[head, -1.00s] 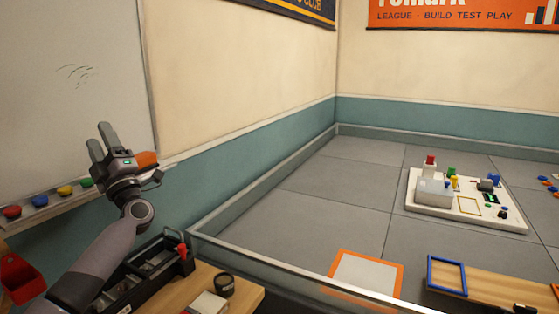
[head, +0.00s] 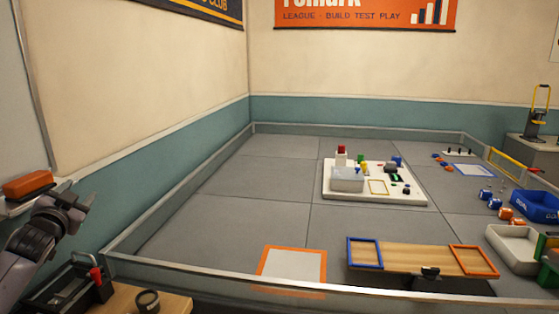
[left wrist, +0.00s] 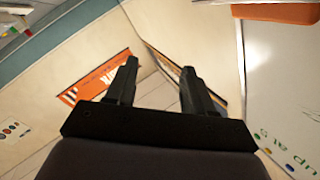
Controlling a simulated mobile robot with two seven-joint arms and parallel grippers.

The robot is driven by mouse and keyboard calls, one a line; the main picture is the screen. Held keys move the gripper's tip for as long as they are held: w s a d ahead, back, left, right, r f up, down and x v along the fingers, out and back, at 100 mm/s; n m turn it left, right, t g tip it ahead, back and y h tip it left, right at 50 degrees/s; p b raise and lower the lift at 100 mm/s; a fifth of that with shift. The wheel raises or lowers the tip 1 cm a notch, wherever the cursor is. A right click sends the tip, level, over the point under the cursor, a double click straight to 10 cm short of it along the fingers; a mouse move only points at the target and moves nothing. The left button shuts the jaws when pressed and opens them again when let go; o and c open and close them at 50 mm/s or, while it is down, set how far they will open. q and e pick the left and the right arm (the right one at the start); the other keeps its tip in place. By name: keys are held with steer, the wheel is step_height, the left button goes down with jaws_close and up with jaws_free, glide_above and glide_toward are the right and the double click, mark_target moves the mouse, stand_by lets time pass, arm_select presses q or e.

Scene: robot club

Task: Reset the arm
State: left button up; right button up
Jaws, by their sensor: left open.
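My left gripper (head: 78,194) is at the far left of the head view, in front of the teal wall band and beside the whiteboard ledge. Its arm comes in from the lower left. In the left wrist view its two dark fingers (left wrist: 157,68) stand apart with nothing between them, so it is open and empty. My right gripper is not in view.
An orange eraser (head: 27,184) lies on the whiteboard ledge near the gripper. Below are a black toolbox (head: 62,294) and a dark round container (head: 147,302) on a wooden top. A walled field with a white board (head: 375,197) lies to the right.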

arm_select(q)
steer(key=s+d+f+g+h, duration=0.1)
steer(key=s+d+f+h, duration=0.1)
steer(key=s+d+f, duration=0.35)
steer(key=s+d+f+m+g+h, duration=0.1)
steer(key=s+d+f, duration=0.1)
steer(key=d+f, duration=0.65)
steer(key=s+d+f+g+h, duration=0.1)
steer(key=s+d+f+h, duration=0.2)
steer(key=f, duration=0.7)
steer(key=s+d+f+n+g+h, duration=0.1)
steer(key=s+d+f, duration=0.35)
steer(key=s, duration=0.35)
steer(key=s+d+f+n+g, duration=0.1)
steer(key=s+d+f+g, duration=0.15)
steer(key=s+d, duration=0.45)
steer(key=s+d+f+n+g+h, duration=0.1)
steer(key=s+d+f, duration=0.35)
steer(key=s, duration=0.45)
steer(key=shift+m, duration=0.3)
steer(key=f+b, duration=0.4)
steer(key=shift+w+a+f+b, duration=0.1)
steer(key=shift+a+f+b, duration=0.15)
steer(key=shift+f+b, duration=0.05)
